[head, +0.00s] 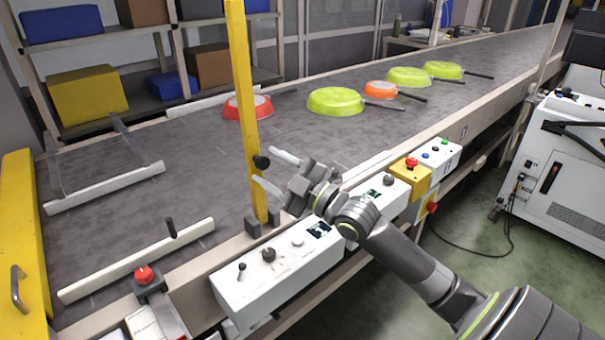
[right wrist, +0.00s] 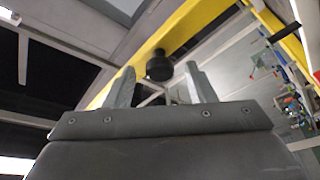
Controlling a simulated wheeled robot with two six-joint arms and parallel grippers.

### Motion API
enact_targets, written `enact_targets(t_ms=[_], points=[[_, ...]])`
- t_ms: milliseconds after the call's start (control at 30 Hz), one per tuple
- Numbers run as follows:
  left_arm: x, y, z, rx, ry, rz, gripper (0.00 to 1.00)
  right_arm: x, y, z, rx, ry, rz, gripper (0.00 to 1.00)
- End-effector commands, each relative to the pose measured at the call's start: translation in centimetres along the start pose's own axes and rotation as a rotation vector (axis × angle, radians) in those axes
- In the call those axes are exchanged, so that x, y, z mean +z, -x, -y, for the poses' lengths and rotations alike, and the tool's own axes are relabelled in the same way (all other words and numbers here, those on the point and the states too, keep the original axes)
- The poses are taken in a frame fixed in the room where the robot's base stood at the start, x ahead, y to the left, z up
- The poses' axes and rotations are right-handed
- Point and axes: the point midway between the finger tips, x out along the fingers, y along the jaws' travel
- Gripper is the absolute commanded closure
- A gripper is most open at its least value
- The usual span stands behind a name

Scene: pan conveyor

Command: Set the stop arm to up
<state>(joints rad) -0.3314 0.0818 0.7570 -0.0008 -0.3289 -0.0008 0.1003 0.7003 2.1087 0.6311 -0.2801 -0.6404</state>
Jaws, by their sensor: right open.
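The stop arm is a long yellow bar (head: 244,90) standing nearly upright from a dark bracket (head: 262,228) at the conveyor's near edge. A black knob (head: 261,162) sticks out from its lower part. My right gripper (head: 275,172) is open, its two pale fingers pointing at the knob. In the right wrist view the yellow bar (right wrist: 185,25) runs diagonally, and the knob (right wrist: 159,66) shows between and beyond the fingertips (right wrist: 158,82). I see no contact between fingers and knob. My left gripper is not in view.
Red, orange and green pans (head: 335,101) lie on the grey belt (head: 190,165). A white control box (head: 278,275) with knobs lies below my right gripper. A yellow button box (head: 411,178) and a red button (head: 144,275) are along the near edge.

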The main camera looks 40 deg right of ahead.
Motion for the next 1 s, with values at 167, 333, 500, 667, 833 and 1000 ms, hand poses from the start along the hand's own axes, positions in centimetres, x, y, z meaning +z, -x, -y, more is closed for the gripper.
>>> enact_targets(t_ms=[167, 333, 500, 667, 833, 1000], points=[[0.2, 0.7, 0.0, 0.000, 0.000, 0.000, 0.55, -0.1, 2.0, -0.1, -0.004, 0.002, 0.004, 0.50], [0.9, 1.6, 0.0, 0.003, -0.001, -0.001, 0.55, -0.2, 4.4, -0.2, -0.003, 0.000, 0.005, 0.50], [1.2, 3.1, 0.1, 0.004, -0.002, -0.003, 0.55, -0.3, 6.8, -0.3, -0.003, -0.002, 0.005, 0.50], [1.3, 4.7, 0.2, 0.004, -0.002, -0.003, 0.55, -0.3, 9.1, -0.3, -0.005, -0.003, 0.006, 0.50], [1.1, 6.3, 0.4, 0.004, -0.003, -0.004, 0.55, -0.2, 11.9, -0.2, -0.006, -0.002, 0.005, 0.50], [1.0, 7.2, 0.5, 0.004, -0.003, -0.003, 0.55, -0.1, 14.5, -0.2, -0.004, -0.003, 0.004, 0.50]])
